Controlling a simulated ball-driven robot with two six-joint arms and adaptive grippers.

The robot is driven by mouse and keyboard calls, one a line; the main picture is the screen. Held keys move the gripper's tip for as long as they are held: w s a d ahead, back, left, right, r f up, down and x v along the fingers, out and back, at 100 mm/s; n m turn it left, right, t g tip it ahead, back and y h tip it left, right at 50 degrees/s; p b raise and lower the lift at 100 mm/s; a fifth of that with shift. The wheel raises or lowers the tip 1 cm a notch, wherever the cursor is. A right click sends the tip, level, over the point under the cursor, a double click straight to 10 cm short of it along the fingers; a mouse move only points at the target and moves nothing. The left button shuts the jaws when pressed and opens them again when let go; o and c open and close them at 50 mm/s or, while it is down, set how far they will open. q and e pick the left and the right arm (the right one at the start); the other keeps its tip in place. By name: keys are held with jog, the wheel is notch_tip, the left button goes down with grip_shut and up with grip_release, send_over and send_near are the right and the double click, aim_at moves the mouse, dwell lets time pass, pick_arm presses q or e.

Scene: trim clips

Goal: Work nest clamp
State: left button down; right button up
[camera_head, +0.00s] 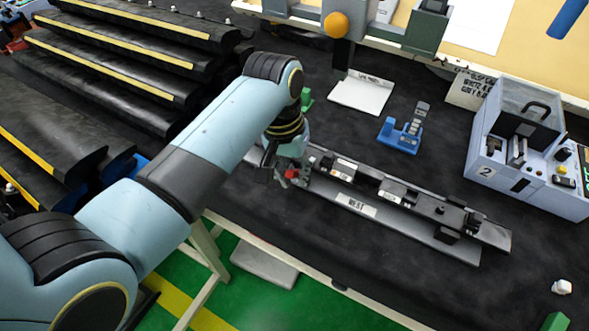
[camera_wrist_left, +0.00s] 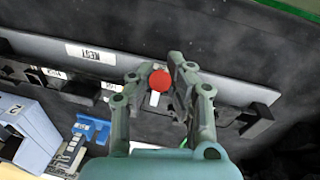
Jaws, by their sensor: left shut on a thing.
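The nest (camera_head: 400,205) is a long black rail on a grey base plate with a "NEST" label, lying along the front of the dark bench. My left gripper (camera_head: 290,176) is at the nest's left end, shut on a red clamp knob (camera_head: 291,173). In the left wrist view the red knob (camera_wrist_left: 160,80) sits between the fingertips of the left gripper (camera_wrist_left: 158,84), with the nest rail (camera_wrist_left: 120,95) behind it. The clamp's lower part is mostly hidden by the fingers. My right gripper is not in view.
A blue fixture (camera_head: 400,136) and a white labelled plate (camera_head: 361,92) stand behind the nest. A grey-blue machine marked 2 (camera_head: 530,150) stands at the right. Black rollers with yellow stripes (camera_head: 120,60) fill the left. The bench between nest and machine is clear.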

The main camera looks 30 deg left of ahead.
pick_arm(q)
jog(key=s+f+t, duration=0.1)
jog(key=t, duration=0.2)
jog(key=shift+s+f, duration=0.15)
jog(key=shift+f, duration=0.05)
jog(key=shift+s+f+t+b, duration=0.25)
jog(key=shift+f+t, duration=0.2)
jog(key=shift+t, duration=0.4)
jog(key=shift+s+f+t+b, duration=0.1)
jog(key=shift+f+t+b, duration=0.3)
jog(key=shift+t, duration=0.45)
jog(key=c, duration=1.3)
grip_release()
jog(key=shift+m, duration=0.3)
jog(key=shift+o, duration=0.2)
jog(key=v, duration=1.2)
jog(key=shift+s+f, duration=0.1)
jog(key=shift+c, duration=0.4)
